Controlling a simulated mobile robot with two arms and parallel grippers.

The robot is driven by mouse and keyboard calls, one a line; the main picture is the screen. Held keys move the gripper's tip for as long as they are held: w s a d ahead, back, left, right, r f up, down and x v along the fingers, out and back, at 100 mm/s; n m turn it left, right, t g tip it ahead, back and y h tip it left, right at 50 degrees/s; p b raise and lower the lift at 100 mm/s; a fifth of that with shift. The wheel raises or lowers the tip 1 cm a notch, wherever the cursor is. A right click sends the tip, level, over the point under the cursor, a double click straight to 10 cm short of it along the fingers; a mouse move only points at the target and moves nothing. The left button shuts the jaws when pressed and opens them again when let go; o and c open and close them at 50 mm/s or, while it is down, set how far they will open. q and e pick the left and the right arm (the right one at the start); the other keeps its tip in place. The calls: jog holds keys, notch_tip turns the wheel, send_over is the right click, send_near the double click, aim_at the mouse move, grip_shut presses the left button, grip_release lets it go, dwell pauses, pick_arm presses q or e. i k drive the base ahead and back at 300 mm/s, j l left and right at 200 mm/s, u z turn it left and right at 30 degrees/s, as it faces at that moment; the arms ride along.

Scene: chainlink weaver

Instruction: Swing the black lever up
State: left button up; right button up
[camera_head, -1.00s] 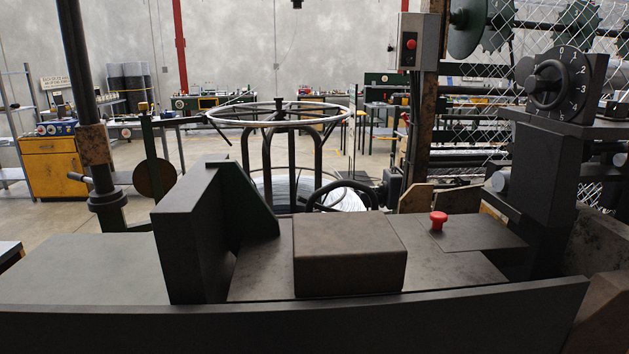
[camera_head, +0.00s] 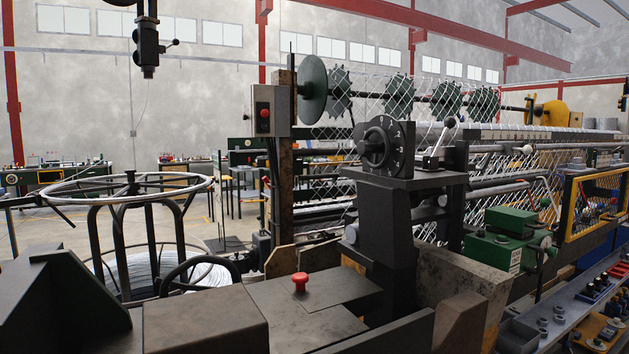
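A short dark lever with a round knob (camera_head: 175,42) sticks out to the right of a black box (camera_head: 147,48) hanging from a black post at the top left. I cannot tell for sure which of these is the black lever of the task. Neither of my grippers is in view.
A red mushroom button (camera_head: 300,282) sits on the dark machine top in front. A black handwheel (camera_head: 200,272) and a round wire reel stand (camera_head: 130,190) are at left. A green box (camera_head: 500,235) and a parts tray (camera_head: 560,315) are at right. Chain-link mesh spans behind.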

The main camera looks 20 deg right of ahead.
aim_at(449, 123)
jog(key=i+l, duration=0.1)
jog(key=l, duration=0.4)
jog(key=i+l+z, duration=0.1)
jog(key=l, duration=0.4)
jog(key=i+l, duration=0.1)
jog(key=l, duration=0.4)
jog(key=z, duration=0.05)
